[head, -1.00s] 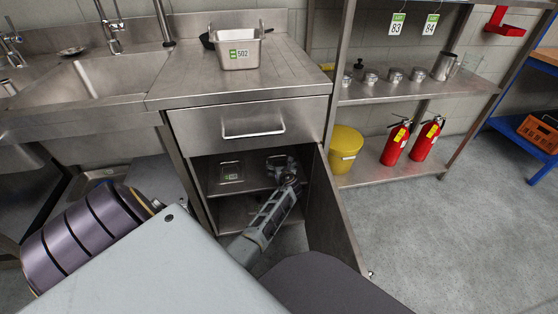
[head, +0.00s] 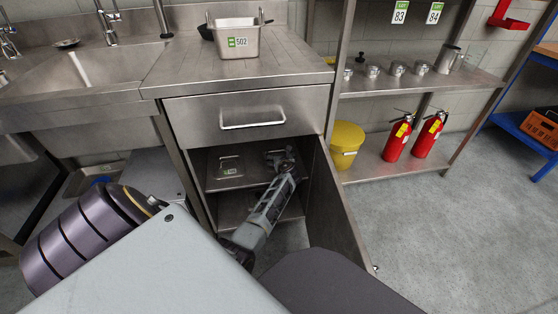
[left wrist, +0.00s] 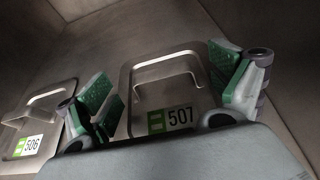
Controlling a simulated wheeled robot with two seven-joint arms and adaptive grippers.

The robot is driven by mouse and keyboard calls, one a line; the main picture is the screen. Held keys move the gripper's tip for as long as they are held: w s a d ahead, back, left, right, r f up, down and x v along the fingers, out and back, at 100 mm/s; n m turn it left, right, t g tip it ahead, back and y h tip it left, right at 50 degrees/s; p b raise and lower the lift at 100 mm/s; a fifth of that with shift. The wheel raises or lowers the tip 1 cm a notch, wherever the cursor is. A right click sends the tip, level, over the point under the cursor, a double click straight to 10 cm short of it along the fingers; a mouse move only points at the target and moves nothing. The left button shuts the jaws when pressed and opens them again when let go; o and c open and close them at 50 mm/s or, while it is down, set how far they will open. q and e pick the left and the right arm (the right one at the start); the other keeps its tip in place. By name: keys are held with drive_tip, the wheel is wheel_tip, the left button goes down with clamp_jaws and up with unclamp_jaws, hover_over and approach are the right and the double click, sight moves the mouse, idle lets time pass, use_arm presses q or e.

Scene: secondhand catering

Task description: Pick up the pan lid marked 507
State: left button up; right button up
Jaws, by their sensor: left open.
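The pan lid marked 507 (left wrist: 163,76) is a flat metal lid with a raised bar handle and a green-and-white label, lying in the cupboard. My left gripper (left wrist: 164,88) is open, with one green-padded finger on each side of the lid's handle; I cannot tell whether they touch it. In the head view my left gripper (head: 283,158) reaches inside the open cupboard and mostly hides this lid. A similar lid marked 506 (left wrist: 38,118) lies to its left, and it also shows in the head view (head: 229,165). My right gripper is not in view.
The lids lie on the upper cupboard shelf (head: 215,184), under a closed drawer (head: 250,113). The open cupboard door (head: 335,215) stands close to the right of my arm. A pan marked 502 (head: 238,42) is on the counter (head: 190,72).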

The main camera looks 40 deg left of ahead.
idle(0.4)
use_arm(q)
drive_tip(key=c, duration=1.2)
drive_tip(key=shift+a+r+p, duration=0.1)
drive_tip(key=shift+r+p, duration=0.15)
drive_tip(key=shift+p, duration=0.1)
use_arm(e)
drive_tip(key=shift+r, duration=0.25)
use_arm(q)
drive_tip(key=shift+s+r+p, duration=0.15)
drive_tip(key=shift+r+p, duration=0.15)
drive_tip(key=shift+p, duration=0.05)
drive_tip(key=shift+r, duration=0.35)
wheel_tip(320, 180, up, 5)
drive_tip(key=p, duration=0.4)
drive_tip(key=s+a+p, duration=0.6)
drive_tip(key=s+a, duration=0.6)
drive_tip(key=s, duration=0.3)
drive_tip(key=shift+s+a+r, duration=0.15)
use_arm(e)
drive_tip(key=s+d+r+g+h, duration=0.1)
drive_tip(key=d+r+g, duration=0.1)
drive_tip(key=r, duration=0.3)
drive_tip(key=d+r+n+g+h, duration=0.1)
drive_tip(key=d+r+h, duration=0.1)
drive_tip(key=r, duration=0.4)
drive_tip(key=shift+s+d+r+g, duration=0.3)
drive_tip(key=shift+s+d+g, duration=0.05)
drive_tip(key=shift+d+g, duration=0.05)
